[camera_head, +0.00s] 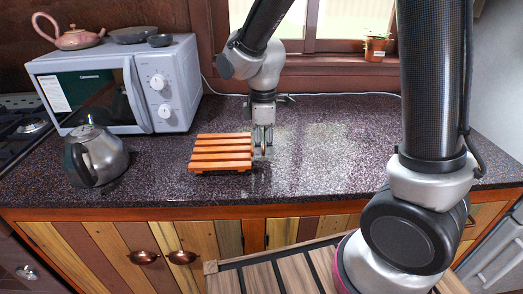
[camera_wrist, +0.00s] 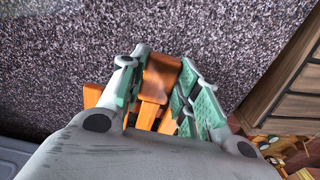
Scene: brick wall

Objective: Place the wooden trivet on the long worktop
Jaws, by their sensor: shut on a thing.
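The wooden trivet (camera_head: 220,153) is orange and slatted, and it is at the long worktop (camera_head: 320,150), left of the worktop's middle. My gripper (camera_head: 263,150) is at the trivet's right end, pointing down. In the wrist view my gripper (camera_wrist: 160,85) has its two fingers on either side of an orange end piece of the trivet (camera_wrist: 161,75), shut on it. The rest of the trivet is partly hidden behind the gripper body there. The trivet looks level and low over the speckled surface; I cannot tell whether it touches it.
A white microwave (camera_head: 120,88) stands at the back left with a pink teapot (camera_head: 70,37) and dark dishes on top. A metal kettle (camera_head: 95,155) stands left of the trivet. A potted plant (camera_head: 376,46) is on the windowsill. The worktop right of my gripper is clear.

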